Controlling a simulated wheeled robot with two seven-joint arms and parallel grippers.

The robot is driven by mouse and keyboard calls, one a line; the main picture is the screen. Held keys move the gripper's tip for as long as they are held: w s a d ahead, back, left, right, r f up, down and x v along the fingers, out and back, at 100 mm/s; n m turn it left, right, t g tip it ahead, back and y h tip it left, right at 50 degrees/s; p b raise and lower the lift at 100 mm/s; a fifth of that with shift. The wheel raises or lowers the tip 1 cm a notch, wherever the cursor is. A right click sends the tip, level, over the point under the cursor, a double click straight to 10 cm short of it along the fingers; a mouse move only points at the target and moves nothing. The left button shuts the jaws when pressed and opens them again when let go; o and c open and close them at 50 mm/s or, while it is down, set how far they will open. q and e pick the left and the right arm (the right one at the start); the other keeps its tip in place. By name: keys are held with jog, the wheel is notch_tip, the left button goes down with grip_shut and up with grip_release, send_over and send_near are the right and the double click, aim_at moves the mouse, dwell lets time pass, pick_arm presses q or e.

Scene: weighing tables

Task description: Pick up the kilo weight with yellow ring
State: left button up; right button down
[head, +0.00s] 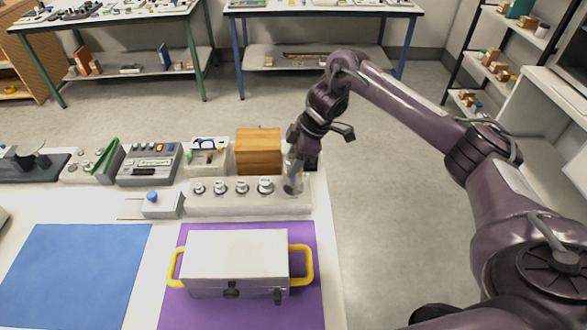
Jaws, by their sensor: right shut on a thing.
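A pale weight block (250,208) stands near the right edge of the white table, with several metal knobbed weights in a row on it. My right gripper (293,176) comes down from above at the right end of this row. It is shut on the rightmost weight (292,187), which is mostly hidden by the fingers. I cannot make out a yellow ring, nor tell whether the weight still touches the block. My left gripper is not in view.
A wooden box (258,150) stands close behind the block, just left of my right gripper. A white case (236,262) with yellow handles lies on a purple mat (172,308) in front. A blue mat (75,275) is at left.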

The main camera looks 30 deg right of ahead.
notch_tip(320, 180, up, 13)
jog(key=p, duration=0.3)
jog(key=shift+r, duration=0.2)
